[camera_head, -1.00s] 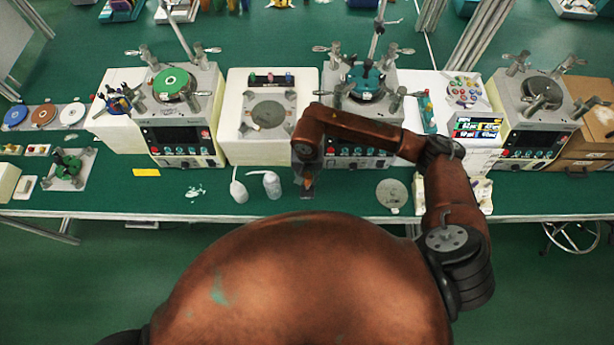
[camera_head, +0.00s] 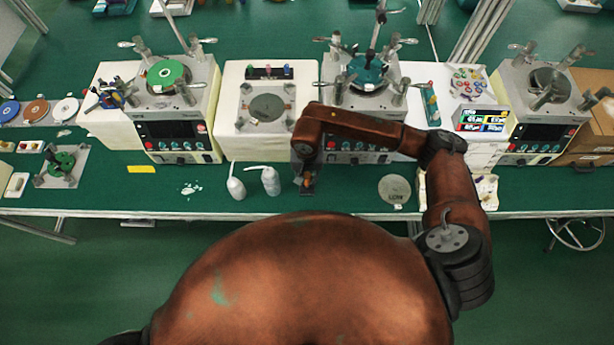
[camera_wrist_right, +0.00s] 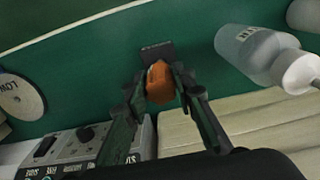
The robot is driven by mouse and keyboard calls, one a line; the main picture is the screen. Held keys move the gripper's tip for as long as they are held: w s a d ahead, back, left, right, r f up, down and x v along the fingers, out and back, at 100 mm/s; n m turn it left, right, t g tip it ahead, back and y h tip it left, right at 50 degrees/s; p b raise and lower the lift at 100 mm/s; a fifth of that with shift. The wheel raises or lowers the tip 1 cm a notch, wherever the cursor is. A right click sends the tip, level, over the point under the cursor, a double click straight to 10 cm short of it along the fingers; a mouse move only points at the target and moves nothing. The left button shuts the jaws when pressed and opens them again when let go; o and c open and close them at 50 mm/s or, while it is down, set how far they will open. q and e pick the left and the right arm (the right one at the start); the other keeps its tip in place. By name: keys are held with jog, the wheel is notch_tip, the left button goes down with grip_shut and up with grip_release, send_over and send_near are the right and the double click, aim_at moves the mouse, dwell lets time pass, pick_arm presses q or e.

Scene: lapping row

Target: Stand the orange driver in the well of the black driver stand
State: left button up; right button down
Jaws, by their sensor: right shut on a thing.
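The orange driver (camera_wrist_right: 160,82) is between the two fingers of my right gripper (camera_wrist_right: 160,86), which is shut on it. In the head view the right gripper (camera_head: 306,174) hangs over the front of the green bench, with a little orange of the driver (camera_head: 307,183) showing. The black driver stand (camera_wrist_right: 156,50) shows as a small dark block just beyond the driver in the right wrist view. The driver hides part of the stand and its well, so I cannot tell whether its lower end is in the well. My left gripper is out of view.
Two white bottles (camera_head: 253,182) stand left of the gripper. A round LOW plate (camera_head: 394,190) lies to the right. A lapping machine (camera_head: 362,110) stands behind the gripper. The bench's front edge (camera_head: 220,213) is close. Bare green bench lies between the gripper and the plate.

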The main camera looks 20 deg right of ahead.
jog(key=c, duration=1.5)
grip_release()
jog(key=shift+c, duration=0.2)
notch_tip(320, 180, up, 12)
